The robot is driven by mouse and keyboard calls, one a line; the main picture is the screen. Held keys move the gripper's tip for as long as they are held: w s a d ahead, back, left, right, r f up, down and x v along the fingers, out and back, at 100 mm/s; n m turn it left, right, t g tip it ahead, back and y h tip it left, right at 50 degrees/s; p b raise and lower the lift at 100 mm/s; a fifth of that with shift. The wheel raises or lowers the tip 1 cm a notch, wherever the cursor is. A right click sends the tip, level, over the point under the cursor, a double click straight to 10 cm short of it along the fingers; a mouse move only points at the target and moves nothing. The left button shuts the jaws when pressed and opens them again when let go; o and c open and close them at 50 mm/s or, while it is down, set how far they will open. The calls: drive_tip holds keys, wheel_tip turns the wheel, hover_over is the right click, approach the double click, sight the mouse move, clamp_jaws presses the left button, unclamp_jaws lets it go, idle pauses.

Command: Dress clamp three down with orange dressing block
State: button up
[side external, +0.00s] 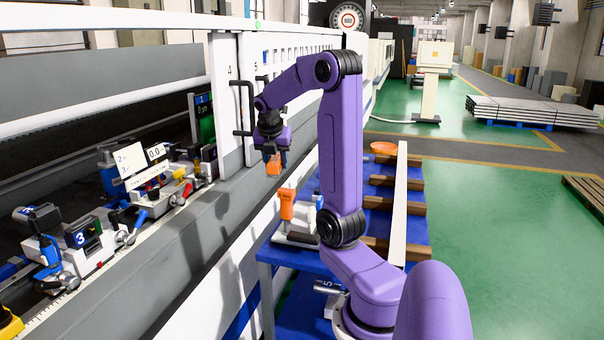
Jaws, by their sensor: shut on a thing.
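My gripper (271,152) hangs pointing down in front of the white door panels, at the centre of the view. It is shut on the orange dressing block (274,166), a small block held between its fingers. Clamp three (84,236), with a black box marked 3, stands on the machine bed at the lower left. It has a blue part on its left and red and blue levers near its right side. The block is well to the right of clamp three and apart from it.
Another clamp unit (145,188) with signs marked 2 and 0.0 stands farther along the bed. White door panels (228,95) marked 4 and 5 rise beside my gripper. An orange-handled tool (287,204) stands on the blue bench, near a long white profile (399,205).

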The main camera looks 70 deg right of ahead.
drive_tip(key=w+a+r+n+t, duration=0.1)
drive_tip(key=w+a+n, duration=0.1)
drive_tip(key=w, duration=0.5)
drive_tip(key=w+a+r+n, duration=0.1)
drive_tip(key=w+r+n, duration=0.1)
drive_tip(key=w, duration=0.4)
drive_tip(key=r+n+t+y, duration=0.1)
drive_tip(key=n+t+y, duration=0.3)
drive_tip(key=n, duration=0.8)
hover_over(92, 216)
drive_tip(key=g, duration=0.1)
drive_tip(key=shift+y, duration=0.3)
drive_tip(key=shift+s+f, duration=0.1)
drive_tip(key=shift+f, duration=2.75)
wheel_tip(92, 216, down, 2)
drive_tip(key=shift+a, duration=0.15)
drive_tip(key=shift+c, duration=0.4)
drive_tip(key=shift+a, duration=2.7)
drive_tip(key=shift+d, duration=2.8)
drive_tip(key=shift+a, duration=2.75)
drive_tip(key=shift+d, duration=2.75)
drive_tip(key=shift+d+r, duration=0.15)
drive_tip(key=shift+d, duration=0.05)
wheel_tip(92, 216, up, 8)
